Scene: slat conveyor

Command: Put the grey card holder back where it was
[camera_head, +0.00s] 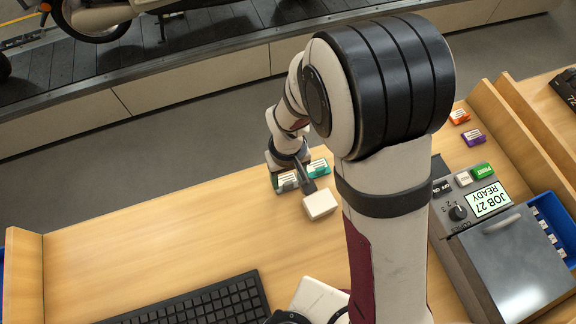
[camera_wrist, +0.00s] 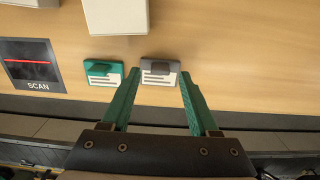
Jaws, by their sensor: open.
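The grey card holder (camera_wrist: 160,73), with a white label, lies on the wooden tabletop near its conveyor-side edge in the wrist view. In the head view it (camera_head: 287,181) is partly covered by my gripper. A green card holder (camera_wrist: 103,73) lies beside it, to the left in the wrist view and to the right in the head view (camera_head: 318,168). My gripper (camera_wrist: 161,76) is open, its green fingers reaching down with one tip at each side of the grey holder. I cannot tell whether the fingers touch it.
A white block (camera_head: 320,204) stands close by on the robot side of the holders. A SCAN panel (camera_wrist: 31,66) lies beyond the green holder. A keyboard (camera_head: 205,303), a machine reading JOB 27 READY (camera_head: 490,200), and orange (camera_head: 460,116) and purple (camera_head: 473,137) items are on the table.

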